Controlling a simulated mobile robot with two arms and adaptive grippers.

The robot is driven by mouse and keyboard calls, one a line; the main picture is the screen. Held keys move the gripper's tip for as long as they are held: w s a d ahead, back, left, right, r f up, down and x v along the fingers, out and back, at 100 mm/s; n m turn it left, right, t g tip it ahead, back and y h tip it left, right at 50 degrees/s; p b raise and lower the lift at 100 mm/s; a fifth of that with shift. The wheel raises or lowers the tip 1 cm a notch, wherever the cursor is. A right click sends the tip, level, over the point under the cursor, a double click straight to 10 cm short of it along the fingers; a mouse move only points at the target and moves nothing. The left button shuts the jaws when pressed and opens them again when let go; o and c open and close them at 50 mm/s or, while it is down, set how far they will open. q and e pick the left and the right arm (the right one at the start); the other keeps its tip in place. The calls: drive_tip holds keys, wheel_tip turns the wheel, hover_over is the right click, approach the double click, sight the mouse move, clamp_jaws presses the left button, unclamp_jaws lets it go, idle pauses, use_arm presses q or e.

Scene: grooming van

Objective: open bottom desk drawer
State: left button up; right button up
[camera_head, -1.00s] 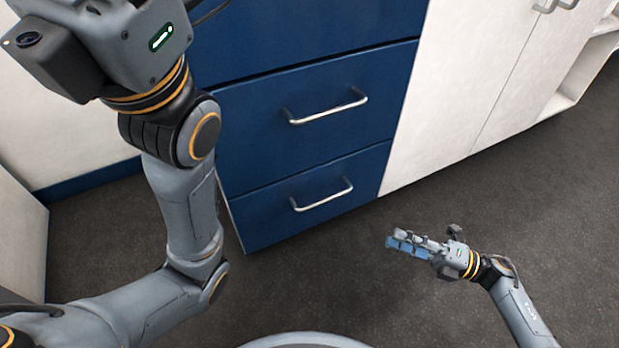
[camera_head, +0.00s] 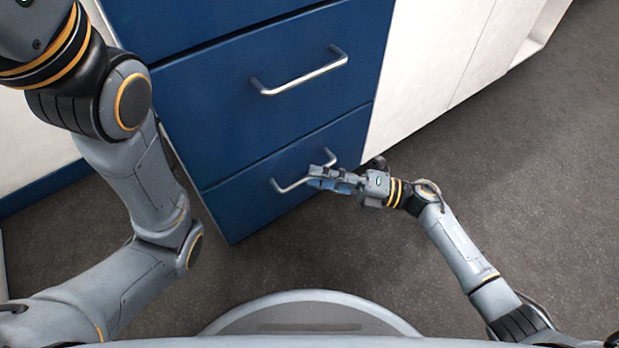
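The bottom desk drawer (camera_head: 238,205) is the lowest blue front and sits flush with the cabinet. Its silver bar handle (camera_head: 291,187) shows partly, with my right gripper in front of its right part. My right gripper (camera_head: 318,179) is at the handle, with its fingers pointing left. I cannot tell whether the fingers touch the bar or how far apart they are. My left arm comes in from the left, and its gripper is outside the view.
A middle blue drawer (camera_head: 215,125) with a larger bar handle (camera_head: 300,76) is right above, also shut. White cabinet doors (camera_head: 425,65) stand to the right. The dark floor (camera_head: 530,190) is clear in front of the cabinets.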

drive_tip(key=shift+w+a+r+b, duration=0.1)
drive_tip(key=shift+a+b, duration=0.05)
drive_tip(key=shift+a, duration=0.5)
drive_tip(key=shift+w+a+r+b, duration=0.1)
drive_tip(key=shift+a+b, duration=0.05)
drive_tip(key=shift+a, duration=0.5)
clamp_jaws()
